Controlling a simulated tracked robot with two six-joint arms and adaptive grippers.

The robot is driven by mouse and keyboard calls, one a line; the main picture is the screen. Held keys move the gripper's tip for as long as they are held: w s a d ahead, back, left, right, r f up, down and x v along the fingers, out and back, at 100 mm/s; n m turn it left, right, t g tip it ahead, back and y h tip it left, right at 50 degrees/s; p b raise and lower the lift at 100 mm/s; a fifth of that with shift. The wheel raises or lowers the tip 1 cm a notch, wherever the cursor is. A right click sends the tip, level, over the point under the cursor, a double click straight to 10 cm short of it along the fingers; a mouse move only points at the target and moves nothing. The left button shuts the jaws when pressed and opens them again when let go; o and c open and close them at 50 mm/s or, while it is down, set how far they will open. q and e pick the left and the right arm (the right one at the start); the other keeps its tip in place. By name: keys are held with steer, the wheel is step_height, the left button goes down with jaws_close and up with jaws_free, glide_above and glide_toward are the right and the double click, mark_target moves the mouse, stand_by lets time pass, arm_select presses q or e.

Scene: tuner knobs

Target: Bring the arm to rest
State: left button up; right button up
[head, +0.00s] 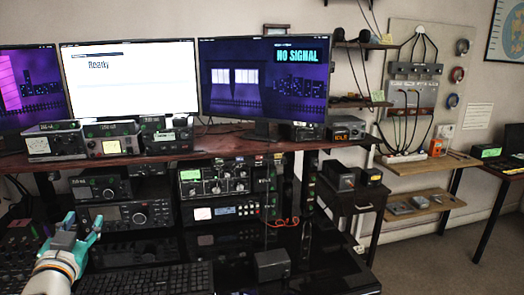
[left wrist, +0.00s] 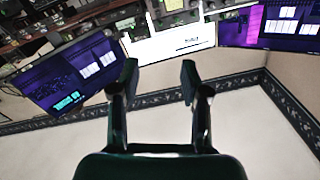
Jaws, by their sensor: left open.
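My left gripper (head: 78,232) is at the lower left of the head view, over the desk near the left end of the keyboard. In the left wrist view my left gripper (left wrist: 160,82) has its two dark fingers apart, with nothing between them. A tuner unit with several knobs (head: 214,180) stands on the desk at the middle of the head view, to the right of the gripper and apart from it. A radio with a large knob (head: 128,215) stands just behind the gripper. My right gripper is in neither view.
A dark keyboard (head: 145,279) lies at the front. A dark box (head: 271,264) sits to its right. A wooden shelf (head: 165,157) carries several small radios and three monitors, one white (head: 130,80) and one reading NO SIGNAL (head: 262,90). Open floor (head: 430,260) shows at the right.

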arm_select(q)
steer(key=s+d+f+m+g+h+p, duration=0.15)
steer(key=d+f, duration=0.35)
steer(key=f, duration=0.5)
steer(key=d+f+g+h, duration=0.2)
steer(key=d+f+g, duration=0.15)
steer(key=f, duration=0.75)
steer(key=s+d+f+m+g+h+p, duration=0.15)
steer(key=d+f, duration=0.35)
steer(key=f, duration=0.5)
steer(key=s+d+f+n+g+h, duration=0.2)
steer(key=s+d+f+g, duration=0.3)
steer(key=s+f, duration=0.3)
steer(key=s+d+f+n+g+h, duration=0.2)
steer(key=s+d+f+g, duration=0.3)
steer(key=s, duration=0.9)
step_height(320, 180, down, 3)
steer(key=shift+s+d+f+n+p, duration=0.2)
steer(key=shift+s+d+n+p, duration=0.15)
steer(key=shift+d+n, duration=0.6)
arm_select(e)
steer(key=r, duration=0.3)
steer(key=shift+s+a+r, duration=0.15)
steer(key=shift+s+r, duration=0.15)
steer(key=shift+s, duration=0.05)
arm_select(q)
steer(key=shift+d+m, duration=0.25)
